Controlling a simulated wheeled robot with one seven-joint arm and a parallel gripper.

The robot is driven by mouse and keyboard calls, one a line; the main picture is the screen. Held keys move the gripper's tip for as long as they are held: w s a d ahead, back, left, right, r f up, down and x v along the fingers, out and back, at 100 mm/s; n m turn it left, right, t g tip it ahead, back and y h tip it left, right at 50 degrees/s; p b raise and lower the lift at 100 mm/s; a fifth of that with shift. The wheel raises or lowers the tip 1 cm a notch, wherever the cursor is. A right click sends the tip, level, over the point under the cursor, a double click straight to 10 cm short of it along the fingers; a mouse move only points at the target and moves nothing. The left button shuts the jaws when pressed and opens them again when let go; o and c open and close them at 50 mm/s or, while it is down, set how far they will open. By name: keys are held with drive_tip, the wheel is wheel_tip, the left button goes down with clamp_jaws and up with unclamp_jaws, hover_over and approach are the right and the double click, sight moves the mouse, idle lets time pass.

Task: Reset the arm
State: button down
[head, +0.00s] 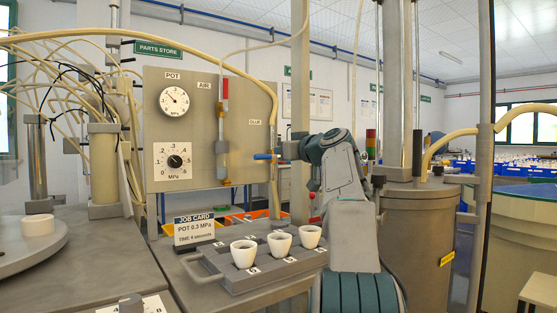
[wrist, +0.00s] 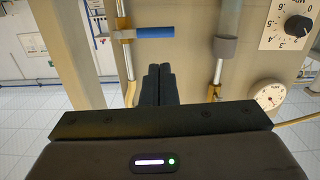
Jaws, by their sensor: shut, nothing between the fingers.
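My gripper (wrist: 159,68) is shut and empty in the wrist view, its two dark fingers together and pointing toward the grey panel. In the head view my gripper (head: 285,150) is small and partly hidden by my own arm, just right of the blue-handled glue valve (head: 263,156). The wrist view shows the blue handle (wrist: 155,32) lying sideways just above the fingertips in the picture, with a gap that I cannot judge. The grey panel (head: 205,88) carries the POT gauge (head: 174,101), a regulator knob (head: 174,161) and the red-handled air valve (head: 225,88).
A grey tray (head: 222,283) with several white cups (head: 243,254) stands below the panel. A job card (head: 194,229) stands behind it. A large grey pot (head: 418,235) is to the right of my arm. A round plate with a white ring (head: 38,225) is at left.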

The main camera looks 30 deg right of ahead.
drive_tip(key=shift+s, duration=0.9)
drive_tip(key=shift+r, duration=0.1)
drive_tip(key=s+a+f+m+g+y+p, duration=0.1)
drive_tip(key=s+a+g+p, duration=0.3)
drive_tip(key=a+p, duration=0.65)
drive_tip(key=s+a+f+m+g+p, duration=0.1)
drive_tip(key=s+a+g+p, duration=0.25)
drive_tip(key=a+p, duration=0.7)
drive_tip(key=s+a+f+g+p, duration=0.2)
drive_tip(key=s+a+p, duration=0.1)
drive_tip(key=s+p, duration=0.3)
drive_tip(key=s+a+f+g+h+p, duration=0.1)
drive_tip(key=s+a+g+p, duration=0.1)
drive_tip(key=s+p, duration=0.4)
drive_tip(key=s+a+f+g+h+p, duration=0.1)
drive_tip(key=s+p, duration=0.5)
drive_tip(key=s, duration=0.7)
drive_tip(key=shift+a+f+n+g, duration=0.3)
drive_tip(key=shift+a+f+g, duration=0.65)
drive_tip(key=shift+a, duration=0.4)
